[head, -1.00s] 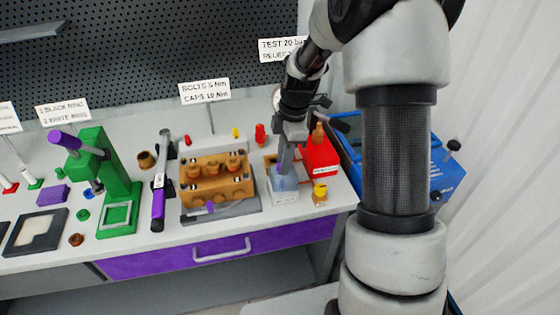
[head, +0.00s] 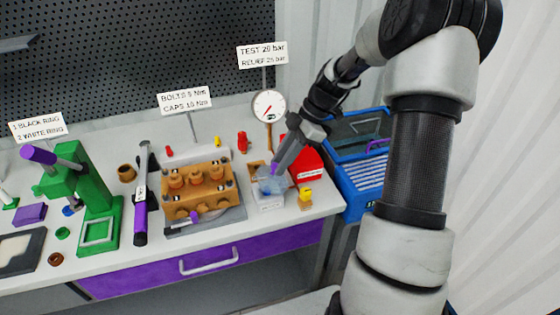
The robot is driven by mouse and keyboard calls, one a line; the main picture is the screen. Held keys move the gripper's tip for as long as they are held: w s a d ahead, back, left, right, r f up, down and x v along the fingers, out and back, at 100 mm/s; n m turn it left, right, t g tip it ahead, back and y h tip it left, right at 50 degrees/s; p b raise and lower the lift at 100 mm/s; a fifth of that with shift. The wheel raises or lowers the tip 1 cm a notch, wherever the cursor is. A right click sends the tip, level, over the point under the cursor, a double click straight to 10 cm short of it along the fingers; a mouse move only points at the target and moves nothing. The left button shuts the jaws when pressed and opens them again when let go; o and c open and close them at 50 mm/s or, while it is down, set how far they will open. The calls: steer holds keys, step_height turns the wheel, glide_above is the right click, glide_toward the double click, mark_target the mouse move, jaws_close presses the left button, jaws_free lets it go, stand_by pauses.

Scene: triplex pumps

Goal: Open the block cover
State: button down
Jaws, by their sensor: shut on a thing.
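My gripper (head: 274,168) comes down from the upper right, tilted, over a small white box (head: 271,205) with a label on its front. It is shut on a small purple part, which looks like the handle of a clear bluish cover (head: 266,185) on that box. The jaws hide most of the handle. I cannot tell whether the cover is lifted at all. An orange pump block (head: 198,200) with several copper-coloured caps stands on a grey plate just left of the box.
A pressure gauge (head: 268,106) rises behind. A blue crate (head: 362,192) is beyond the bench's right end. A torque wrench (head: 141,195) and green press (head: 88,195) are left.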

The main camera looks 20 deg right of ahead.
steer(key=c, duration=1.5)
jaws_free()
steer(key=shift+c, duration=0.2)
steer(key=v, duration=1.7)
steer(key=shift+d+r+p, duration=0.2)
steer(key=shift+p, duration=0.1)
